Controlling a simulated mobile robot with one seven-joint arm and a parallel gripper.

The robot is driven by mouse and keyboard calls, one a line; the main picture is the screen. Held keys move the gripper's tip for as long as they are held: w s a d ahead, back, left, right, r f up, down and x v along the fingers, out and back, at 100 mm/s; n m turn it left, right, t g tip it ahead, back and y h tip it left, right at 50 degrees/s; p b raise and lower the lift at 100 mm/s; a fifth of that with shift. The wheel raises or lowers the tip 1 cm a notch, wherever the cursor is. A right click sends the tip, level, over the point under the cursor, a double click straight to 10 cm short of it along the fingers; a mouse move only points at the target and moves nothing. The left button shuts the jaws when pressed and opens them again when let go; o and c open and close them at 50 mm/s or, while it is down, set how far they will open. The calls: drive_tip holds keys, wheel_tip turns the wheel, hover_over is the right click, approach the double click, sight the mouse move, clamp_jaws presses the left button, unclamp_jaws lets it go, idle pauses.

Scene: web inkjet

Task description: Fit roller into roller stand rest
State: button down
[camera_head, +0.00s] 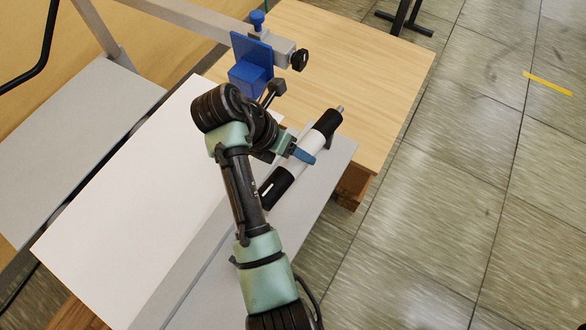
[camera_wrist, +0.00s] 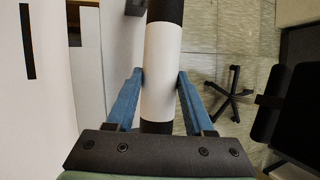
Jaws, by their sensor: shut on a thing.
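The roller is a long cylinder with black ends, a white middle (camera_head: 311,143) and a thin metal pin at its upper end. It lies diagonally in the head view over the right side of the grey surface. In the wrist view it runs upright through the middle (camera_wrist: 163,65). My gripper (camera_head: 299,153) is shut on the white section, with one blue finger on each side in the wrist view (camera_wrist: 160,78). I cannot clearly make out the roller stand rest; the roller and my arm cover part of that area. I cannot tell whether the roller touches a support.
A blue print head (camera_head: 250,70) on a grey beam (camera_head: 190,14) stands just behind my arm. A white sheet (camera_head: 130,190) lies to the left. A wooden table (camera_head: 370,60) is behind on the right. Tiled floor (camera_head: 480,180) lies open to the right.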

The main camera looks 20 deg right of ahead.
sight(272, 190)
drive_tip(key=shift+w+a+n, duration=0.15)
drive_tip(key=shift+n, duration=0.15)
wheel_tip(272, 190, down, 10)
drive_tip(key=b, duration=0.3)
drive_tip(key=shift+a, duration=0.1)
drive_tip(key=shift+c, duration=1.4)
unclamp_jaws()
drive_tip(key=shift+r, duration=0.15)
drive_tip(key=p+v, duration=0.3)
drive_tip(key=v, duration=0.9)
drive_tip(key=shift+s, duration=0.2)
